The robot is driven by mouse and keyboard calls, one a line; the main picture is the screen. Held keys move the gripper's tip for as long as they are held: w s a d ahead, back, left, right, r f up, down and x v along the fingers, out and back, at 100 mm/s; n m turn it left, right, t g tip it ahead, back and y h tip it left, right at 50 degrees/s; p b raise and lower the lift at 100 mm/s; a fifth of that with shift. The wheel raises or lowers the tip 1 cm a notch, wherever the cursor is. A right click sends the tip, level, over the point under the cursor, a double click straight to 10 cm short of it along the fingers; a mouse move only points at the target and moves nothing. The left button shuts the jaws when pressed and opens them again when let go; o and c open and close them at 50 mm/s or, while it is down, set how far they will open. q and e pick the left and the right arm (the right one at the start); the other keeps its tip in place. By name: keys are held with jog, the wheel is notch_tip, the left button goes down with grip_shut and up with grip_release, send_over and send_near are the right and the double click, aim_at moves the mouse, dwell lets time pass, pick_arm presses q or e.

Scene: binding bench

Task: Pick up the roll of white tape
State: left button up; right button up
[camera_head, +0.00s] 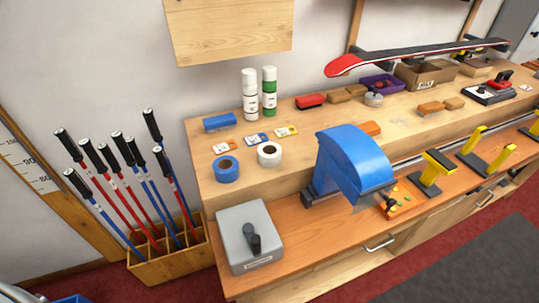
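The roll of white tape (269,155) lies flat on the raised wooden shelf of the bench, its dark core hole facing up. A roll of blue tape (227,171) lies just to its left and slightly nearer, apart from it. Nothing covers the white roll. I cannot make out either of my grippers in the head view, and nothing is holding the roll.
A large blue machine (352,160) stands right of the rolls. Small cards (256,139), a blue brush (220,122) and white and green spray cans (269,92) are behind. A grey box (243,225) sits on the lower bench. Ski poles (130,175) stand at left.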

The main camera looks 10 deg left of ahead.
pick_arm(q)
jog(key=o, duration=1.1)
